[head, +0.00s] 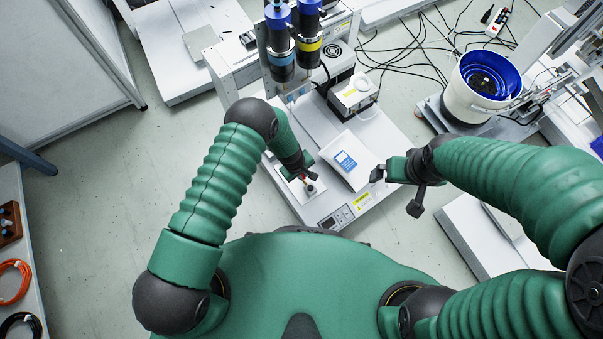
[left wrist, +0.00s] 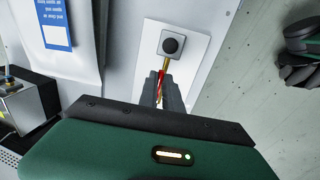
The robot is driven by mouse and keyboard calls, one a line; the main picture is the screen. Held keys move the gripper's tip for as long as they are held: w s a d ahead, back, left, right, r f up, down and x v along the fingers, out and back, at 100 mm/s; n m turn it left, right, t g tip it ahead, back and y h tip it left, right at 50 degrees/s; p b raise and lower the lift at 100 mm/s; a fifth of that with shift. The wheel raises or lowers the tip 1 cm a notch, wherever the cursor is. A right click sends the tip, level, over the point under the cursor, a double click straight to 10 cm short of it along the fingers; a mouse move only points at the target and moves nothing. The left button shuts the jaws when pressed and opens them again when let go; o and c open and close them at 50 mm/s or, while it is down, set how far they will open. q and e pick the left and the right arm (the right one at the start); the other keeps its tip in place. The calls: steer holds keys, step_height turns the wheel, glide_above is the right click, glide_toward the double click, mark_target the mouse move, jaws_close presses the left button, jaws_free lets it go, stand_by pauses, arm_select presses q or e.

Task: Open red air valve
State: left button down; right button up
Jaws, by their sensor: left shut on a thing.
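The red air valve shows in the left wrist view as a square metal body with a round black knob (left wrist: 171,45) on a white plate. Its thin handle (left wrist: 161,84), red and yellowish, runs from the body down between the fingers of my left gripper (left wrist: 166,92). The gripper is shut on this handle, and the fingers hide part of it. In the head view, my left gripper (head: 302,175) reaches down to the valve (head: 311,188) at the front left of the white machine base. My right gripper (head: 396,191) is open and empty, to the right of the base.
A white bag with a blue label (head: 345,160) lies on the machine base just right of the valve. Two screwdriver units (head: 280,45) stand at the back. A white bowl feeder with a blue inside (head: 484,80) is at the right. Cables lie on the floor behind.

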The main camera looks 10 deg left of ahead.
arm_select(q)
steer(key=c, duration=1.5)
jaws_free()
steer(key=r+p, duration=0.2)
steer(key=r, duration=0.3)
steer(key=s+a+r+p, duration=0.1)
steer(key=r+p, duration=0.2)
steer(key=r, duration=0.3)
steer(key=s+a+r+p, duration=0.1)
steer(key=r+p, duration=0.2)
steer(key=r, duration=0.2)
steer(key=shift+a+r, duration=0.2)
steer(key=shift+a, duration=0.05)
